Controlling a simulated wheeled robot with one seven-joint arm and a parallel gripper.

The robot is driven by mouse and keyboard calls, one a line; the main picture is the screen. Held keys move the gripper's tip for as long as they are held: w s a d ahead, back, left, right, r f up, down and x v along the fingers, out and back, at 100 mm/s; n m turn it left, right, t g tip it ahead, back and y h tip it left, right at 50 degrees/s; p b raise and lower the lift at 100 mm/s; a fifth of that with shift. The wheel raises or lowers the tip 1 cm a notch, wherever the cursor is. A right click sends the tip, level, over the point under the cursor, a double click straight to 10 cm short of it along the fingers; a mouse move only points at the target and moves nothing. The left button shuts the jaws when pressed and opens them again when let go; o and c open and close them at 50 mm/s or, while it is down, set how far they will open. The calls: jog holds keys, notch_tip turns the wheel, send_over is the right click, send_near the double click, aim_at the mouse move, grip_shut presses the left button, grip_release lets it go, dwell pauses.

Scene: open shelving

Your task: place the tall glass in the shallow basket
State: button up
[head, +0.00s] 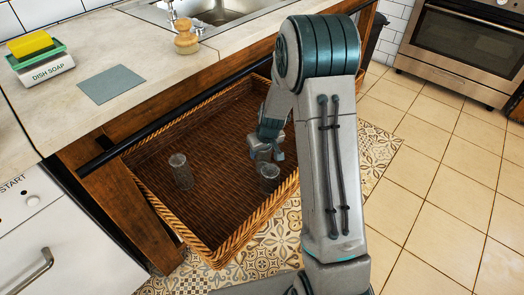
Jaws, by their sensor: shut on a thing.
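The shallow basket (228,250) is a wide brown wicker tray with a lighter braided rim, below the counter. My gripper (265,154) is over the right part of the basket, pointing down, and is shut on a clear glass (263,157), which I take to be the tall glass. The fingers partly cover it, and I cannot tell whether its base touches the basket floor. Another clear glass (269,180) is just in front of it, close to the basket's right side. A third clear glass (181,172) stands upright in the left part of the basket.
The counter (150,45) above holds a dish soap caddy with a sponge (36,48), a grey mat (112,84) and a wooden-handled brush (186,38) near the sink (215,12). A dark rail (180,112) runs along the counter front. The basket's middle is clear.

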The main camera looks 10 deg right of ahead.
jog(key=shift+f, duration=0.25)
jog(key=o, duration=1.1)
jog(key=shift+r, duration=0.1)
jog(key=shift+r, duration=0.1)
jog(key=shift+r, duration=0.3)
jog(key=p+v, duration=0.3)
jog(key=v, duration=0.8)
jog(key=shift+s+r, duration=0.2)
jog(key=s+r+m, duration=0.1)
jog(key=s+r, duration=0.2)
jog(key=s, duration=0.5)
jog(key=s+a+r+g, duration=0.1)
jog(key=s+r, duration=0.3)
jog(key=s, duration=0.4)
jog(key=s+r+m+g, duration=0.1)
jog(key=s+r, duration=0.2)
jog(key=s, duration=0.5)
jog(key=shift+a+r+m+h, duration=0.2)
jog(key=shift+r+m+h, duration=0.1)
jog(key=shift+r+h, duration=0.1)
